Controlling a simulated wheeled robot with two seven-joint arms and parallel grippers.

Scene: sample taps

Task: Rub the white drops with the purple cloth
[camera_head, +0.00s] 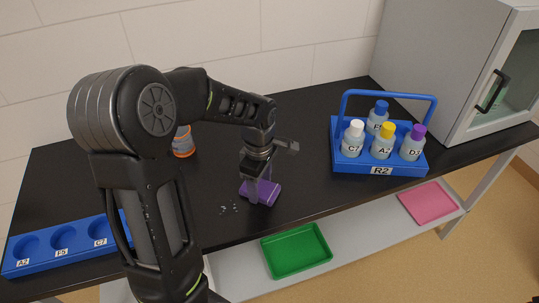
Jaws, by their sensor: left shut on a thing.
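The purple cloth (265,193) is on the black bench near its front edge, folded or bunched into a small block. My left gripper (256,190) points down over it and is shut on it; the fingers partly hide the cloth. Small whitish drops (230,208) lie on the bench just left of the cloth, apart from it in this view. My right gripper does not show.
A blue carrier (380,167) marked R2 holds several capped bottles at the right. A blue rack (62,245) with round holes lies at front left. An orange-banded container (183,142) stands behind my left arm. A grey cabinet (440,60) stands at back right. Green (297,250) and pink (428,203) trays lie on the lower shelf.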

